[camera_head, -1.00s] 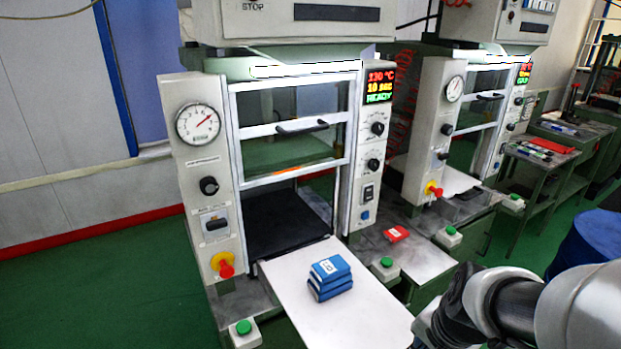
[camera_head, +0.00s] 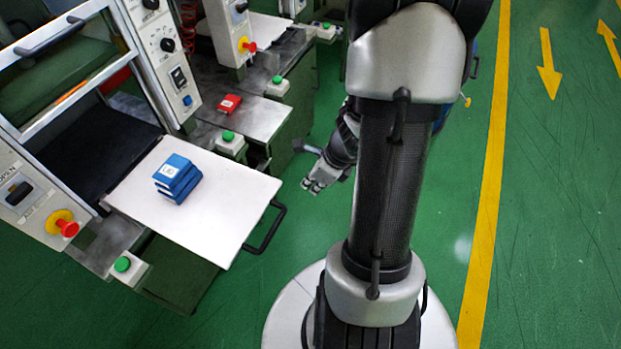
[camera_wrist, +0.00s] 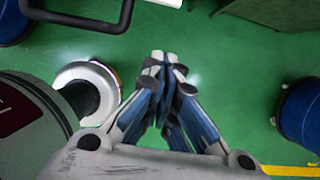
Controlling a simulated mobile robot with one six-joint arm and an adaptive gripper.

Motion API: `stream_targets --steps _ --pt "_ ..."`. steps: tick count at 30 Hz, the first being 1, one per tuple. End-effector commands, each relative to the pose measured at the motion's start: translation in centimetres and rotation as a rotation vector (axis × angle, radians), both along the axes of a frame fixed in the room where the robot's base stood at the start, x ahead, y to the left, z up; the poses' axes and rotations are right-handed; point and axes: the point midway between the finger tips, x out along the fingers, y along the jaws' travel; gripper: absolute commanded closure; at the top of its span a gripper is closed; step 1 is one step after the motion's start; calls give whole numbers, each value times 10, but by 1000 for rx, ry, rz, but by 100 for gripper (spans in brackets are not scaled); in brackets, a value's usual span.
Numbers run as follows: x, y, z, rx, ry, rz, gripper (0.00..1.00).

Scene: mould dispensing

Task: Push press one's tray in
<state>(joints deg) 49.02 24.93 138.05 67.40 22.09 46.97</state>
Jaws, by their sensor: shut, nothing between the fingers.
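Press one's white tray (camera_head: 225,205) is pulled out of the press at the left in the head view. A black handle (camera_head: 264,228) is on its outer edge. A stack of blue moulds (camera_head: 178,178) with a white label lies on the tray. My gripper (camera_head: 309,186) is right of the tray and apart from it, over the green floor. It is shut and empty. In the wrist view the fingertips of my gripper (camera_wrist: 164,58) meet, and the tray's handle (camera_wrist: 82,18) shows at the top left, away from them.
Press one's open window and dark bed (camera_head: 95,150) are behind the tray. A second press (camera_head: 238,25) stands beyond. Blue drums (camera_wrist: 300,112) stand at the sides in the wrist view.

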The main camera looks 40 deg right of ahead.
Motion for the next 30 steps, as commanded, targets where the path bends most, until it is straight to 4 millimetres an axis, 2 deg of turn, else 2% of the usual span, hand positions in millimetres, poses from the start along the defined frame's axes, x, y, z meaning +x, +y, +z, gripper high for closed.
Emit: stream_targets --steps 1,8,12,16,30 --pt "4 3 -19 1 2 4 100" --pt "21 8 -62 0 1 4 100" --pt "43 16 -54 -3 -1 9 100" --pt "54 19 -54 -3 0 7 100" --pt "59 21 -54 -2 -1 5 100"
